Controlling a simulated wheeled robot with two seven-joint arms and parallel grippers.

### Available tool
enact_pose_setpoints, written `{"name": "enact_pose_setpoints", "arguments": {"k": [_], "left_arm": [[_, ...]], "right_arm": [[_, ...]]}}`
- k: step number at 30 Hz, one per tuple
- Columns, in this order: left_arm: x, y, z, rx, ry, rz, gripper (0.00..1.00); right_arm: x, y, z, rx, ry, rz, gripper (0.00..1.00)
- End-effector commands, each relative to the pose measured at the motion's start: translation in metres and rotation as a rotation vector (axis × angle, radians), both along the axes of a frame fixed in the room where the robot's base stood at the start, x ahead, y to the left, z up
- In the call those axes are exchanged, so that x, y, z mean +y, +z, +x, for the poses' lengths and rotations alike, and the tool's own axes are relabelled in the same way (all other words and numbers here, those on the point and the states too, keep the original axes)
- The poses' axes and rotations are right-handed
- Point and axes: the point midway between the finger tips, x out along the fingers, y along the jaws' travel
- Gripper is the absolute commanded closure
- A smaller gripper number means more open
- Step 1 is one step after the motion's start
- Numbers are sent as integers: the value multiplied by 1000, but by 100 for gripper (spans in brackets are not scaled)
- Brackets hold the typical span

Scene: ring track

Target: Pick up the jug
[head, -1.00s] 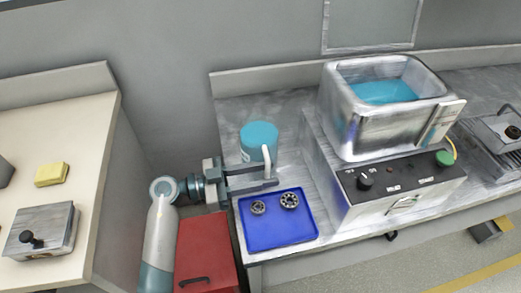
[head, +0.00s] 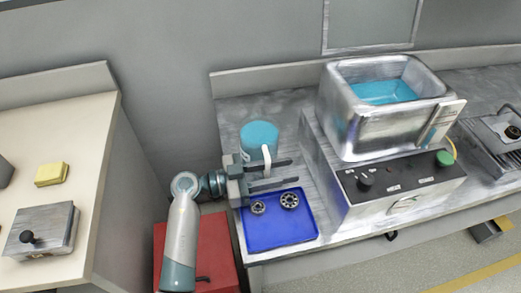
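The jug (head: 259,135), teal with a pale handle (head: 267,158), stands upright on the metal bench at the back left. Its handle faces the front. My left gripper (head: 293,171) is at the front of the jug with its two fingers apart, pointing right. The handle's lower end appears to lie between the fingers or just above them; I cannot tell whether they touch it. The lower front of the jug is partly hidden by the gripper. My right gripper is not in view.
A blue tray (head: 281,234) with two bearing-like rings lies just in front of the gripper. A metal bath (head: 347,120) of blue liquid stands right of the jug on a control box (head: 385,205). A red cabinet (head: 222,247) is below my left arm.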

Motion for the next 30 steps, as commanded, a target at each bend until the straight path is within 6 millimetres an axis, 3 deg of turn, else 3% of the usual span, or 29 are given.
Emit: {"name": "enact_pose_setpoints", "arguments": {"k": [9, 13, 14, 30], "left_arm": [[0, 0, 0, 0, 0, 0, 68], [1, 0, 0, 0, 0, 0, 99], [0, 0, 0, 1, 0, 0, 100], [0, 0, 0, 1, 0, 1, 100]], "right_arm": [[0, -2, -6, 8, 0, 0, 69], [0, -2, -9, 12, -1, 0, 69], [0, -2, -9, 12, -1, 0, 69], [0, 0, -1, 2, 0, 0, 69]]}}
